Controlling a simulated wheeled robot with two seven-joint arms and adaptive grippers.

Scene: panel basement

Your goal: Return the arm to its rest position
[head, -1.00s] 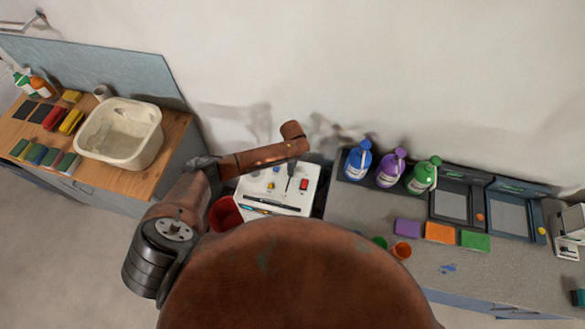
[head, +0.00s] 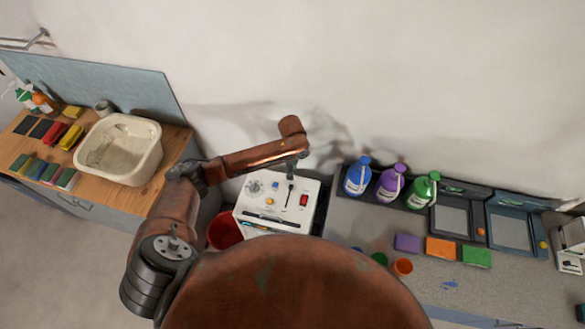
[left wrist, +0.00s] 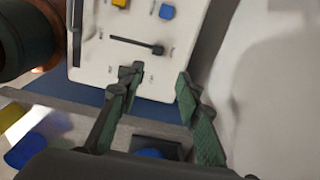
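My left arm comes in from the left in the head view, bent at the elbow, with its forearm reaching right. My left gripper (head: 291,174) points down at the back edge of a white control panel (head: 262,205), small and mostly hidden by the wrist. In the left wrist view the two green-padded fingers (left wrist: 158,78) are apart with nothing between them. My right gripper is not in view.
A red bucket (head: 223,230) stands left of the panel. A wooden counter (head: 165,185) with a cream basin (head: 151,160) and sponges is at left. A grey counter (head: 345,222) with blue, purple and green bottles, coloured blocks and trays is at right. The wall is close behind.

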